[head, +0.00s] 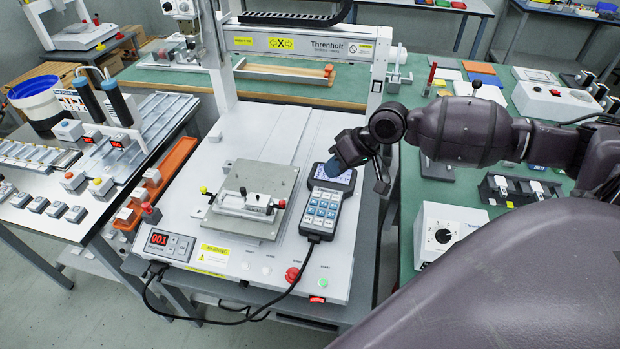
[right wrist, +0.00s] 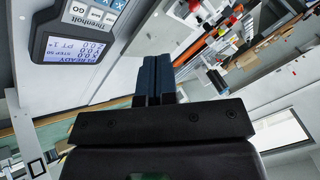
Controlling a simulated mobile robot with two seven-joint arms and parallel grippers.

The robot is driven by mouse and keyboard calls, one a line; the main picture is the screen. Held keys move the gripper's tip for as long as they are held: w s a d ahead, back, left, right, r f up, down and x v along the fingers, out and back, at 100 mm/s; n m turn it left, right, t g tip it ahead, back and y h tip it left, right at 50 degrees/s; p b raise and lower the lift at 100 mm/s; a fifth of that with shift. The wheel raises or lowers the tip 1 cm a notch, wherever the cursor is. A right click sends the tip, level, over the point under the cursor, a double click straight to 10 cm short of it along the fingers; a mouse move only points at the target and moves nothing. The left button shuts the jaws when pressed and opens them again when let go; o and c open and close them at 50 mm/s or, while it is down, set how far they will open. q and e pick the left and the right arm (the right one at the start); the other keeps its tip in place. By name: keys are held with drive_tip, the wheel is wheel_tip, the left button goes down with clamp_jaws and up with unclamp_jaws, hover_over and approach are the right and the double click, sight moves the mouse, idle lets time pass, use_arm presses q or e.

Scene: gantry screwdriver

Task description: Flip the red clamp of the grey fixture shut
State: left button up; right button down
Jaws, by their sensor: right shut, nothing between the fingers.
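The grey fixture (head: 262,176) is a flat square plate on the white bed of the gantry machine, in the middle of the head view. Whether the clamp is open or shut is too small to tell. My left gripper is not in view.
The handheld pendant (head: 320,209) stands right of the fixture, its cable running off the front; it also shows in the right wrist view (right wrist: 75,40). A gantry frame (head: 300,42) rises behind. A red button (head: 292,274) and a red display (head: 158,239) are at the front.

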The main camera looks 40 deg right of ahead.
sight(276, 207)
drive_tip(key=b+x, duration=0.2)
drive_tip(key=x, duration=0.8)
drive_tip(key=shift+s, duration=0.1)
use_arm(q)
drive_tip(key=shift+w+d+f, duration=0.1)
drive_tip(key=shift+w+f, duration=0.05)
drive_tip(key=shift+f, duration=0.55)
use_arm(e)
drive_tip(key=a, duration=0.3)
drive_tip(key=shift+a+r, duration=0.2)
drive_tip(key=shift+a, duration=0.2)
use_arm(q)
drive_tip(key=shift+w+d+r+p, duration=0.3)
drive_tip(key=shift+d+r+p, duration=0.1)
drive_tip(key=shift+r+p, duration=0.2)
use_arm(e)
drive_tip(key=shift+a+r+m, duration=0.1)
drive_tip(key=shift+a+m, duration=0.05)
drive_tip(key=shift+m, duration=0.15)
